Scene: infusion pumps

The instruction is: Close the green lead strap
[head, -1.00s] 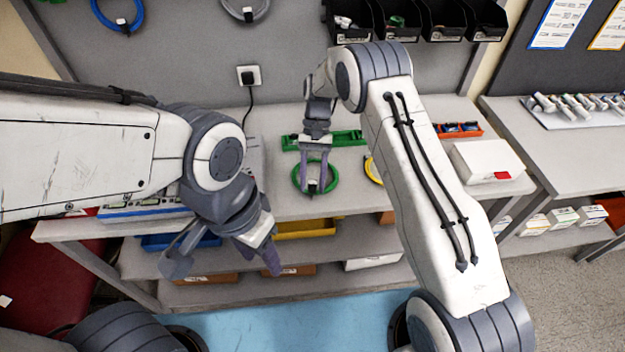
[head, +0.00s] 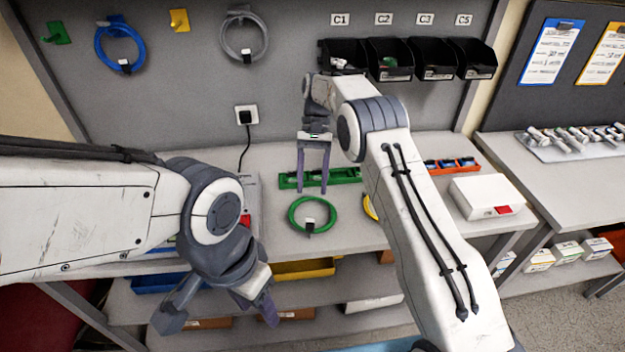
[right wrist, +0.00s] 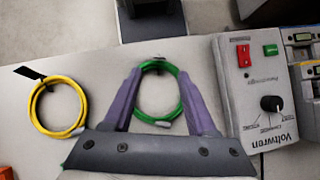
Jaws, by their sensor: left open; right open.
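The green lead (head: 292,214) lies as a round coil on the grey bench. My right gripper (head: 313,191) is open and empty, above and just behind the coil. In the right wrist view the green coil (right wrist: 182,100) shows between the two purple fingers, with its pale strap piece (right wrist: 163,124) at the near edge. My left gripper (head: 220,317) is open and empty in front of the bench, away from the coil.
A yellow coil (right wrist: 36,110) lies beside the green one. A green tray (head: 345,175) is behind it. A grey device (right wrist: 255,90) stands on the bench at the other side. A white box (head: 485,195) is at the right. Blue (head: 98,48) and grey coils (head: 226,38) hang on the wall panel.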

